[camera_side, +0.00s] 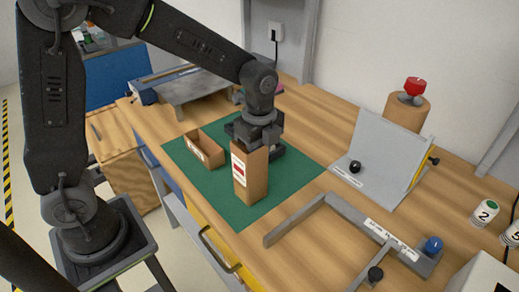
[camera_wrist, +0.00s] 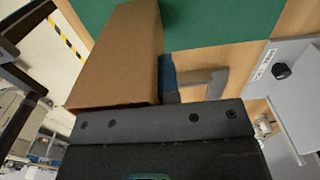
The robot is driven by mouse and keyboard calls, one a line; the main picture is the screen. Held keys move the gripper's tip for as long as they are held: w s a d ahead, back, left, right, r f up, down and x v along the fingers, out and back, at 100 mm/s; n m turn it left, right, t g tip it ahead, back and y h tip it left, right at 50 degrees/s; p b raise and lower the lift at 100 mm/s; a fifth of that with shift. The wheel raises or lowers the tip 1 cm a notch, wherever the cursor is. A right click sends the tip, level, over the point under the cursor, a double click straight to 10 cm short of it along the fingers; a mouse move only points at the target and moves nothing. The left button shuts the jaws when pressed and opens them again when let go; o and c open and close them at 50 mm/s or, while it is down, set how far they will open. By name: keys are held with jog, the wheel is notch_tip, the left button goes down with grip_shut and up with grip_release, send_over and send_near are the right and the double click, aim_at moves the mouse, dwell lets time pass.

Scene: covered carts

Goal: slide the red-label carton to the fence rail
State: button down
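The red-label carton (camera_side: 255,178) is a tall brown box, standing upright on the green mat, its white and red label facing front left. In the wrist view its plain brown side (camera_wrist: 125,55) fills the upper left. My gripper (camera_side: 262,140) is at the carton's top, with a dark part reaching down behind its right side. In the wrist view a dark blue piece lies against the carton's right edge; the fingertips are mostly hidden, so I cannot tell whether they grip it. The fence rail (camera_side: 300,220) is a grey angled bar on the bench, right of the mat and apart from the carton.
A low open brown box (camera_side: 205,151) lies on the green mat (camera_side: 262,213), left of the carton. A grey angled plate (camera_side: 365,160) with a black knob stands to the right. A blue knob (camera_side: 433,245) sits at the rail's far end. Mat between carton and rail is clear.

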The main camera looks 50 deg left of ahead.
jog(key=shift+d, duration=0.1)
jog(key=d, duration=0.9)
jog(key=shift+d, duration=0.25)
jog(key=c, duration=1.8)
grip_release()
jog(key=o, duration=0.5)
jog(key=shift+r, duration=0.15)
notch_tip(320, 180, up, 14)
jog(key=shift+f, duration=0.2)
jog(key=shift+a, duration=0.1)
